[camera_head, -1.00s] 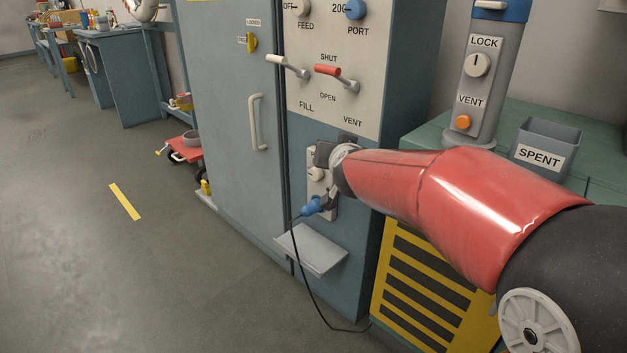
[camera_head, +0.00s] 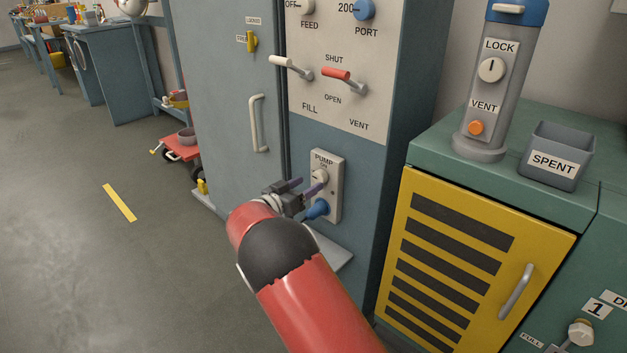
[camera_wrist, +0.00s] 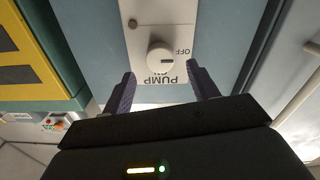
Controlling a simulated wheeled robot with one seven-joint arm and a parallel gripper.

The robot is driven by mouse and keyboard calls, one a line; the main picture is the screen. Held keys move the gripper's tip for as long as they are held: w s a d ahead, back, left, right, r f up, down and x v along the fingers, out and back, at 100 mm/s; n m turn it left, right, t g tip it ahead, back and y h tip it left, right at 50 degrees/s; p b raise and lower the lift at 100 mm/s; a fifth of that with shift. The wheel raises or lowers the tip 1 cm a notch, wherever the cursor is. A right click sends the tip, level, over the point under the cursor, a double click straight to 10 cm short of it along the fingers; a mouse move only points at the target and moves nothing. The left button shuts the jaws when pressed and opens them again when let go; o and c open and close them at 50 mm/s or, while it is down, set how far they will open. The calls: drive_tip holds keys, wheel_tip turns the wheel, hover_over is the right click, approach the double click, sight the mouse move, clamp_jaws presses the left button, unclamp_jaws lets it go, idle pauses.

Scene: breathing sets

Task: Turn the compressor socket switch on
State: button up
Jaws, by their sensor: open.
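The pump socket panel (camera_head: 329,160) is a pale plate on the front of the blue-grey cabinet. Its round white switch knob (camera_head: 320,176) sits under the PUMP and ON labels. In the wrist view the knob (camera_wrist: 160,57) appears upside down, and its dark mark points toward the OFF label (camera_wrist: 184,52). A blue plug (camera_head: 318,209) sits in the panel's lower part. My gripper (camera_head: 306,186) is open and empty, in front of the panel. In the wrist view its two fingertips (camera_wrist: 161,71) are spread on either side of the knob, apparently short of it.
A grey ledge (camera_head: 340,262) juts out below the panel, partly hidden by my arm. Above are a white lever (camera_head: 290,66) and a red-handled lever (camera_head: 337,74). A yellow slatted door (camera_head: 485,235) stands to the right.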

sight(317, 178)
drive_tip(key=shift+x, duration=1.85)
drive_tip(key=c, duration=1)
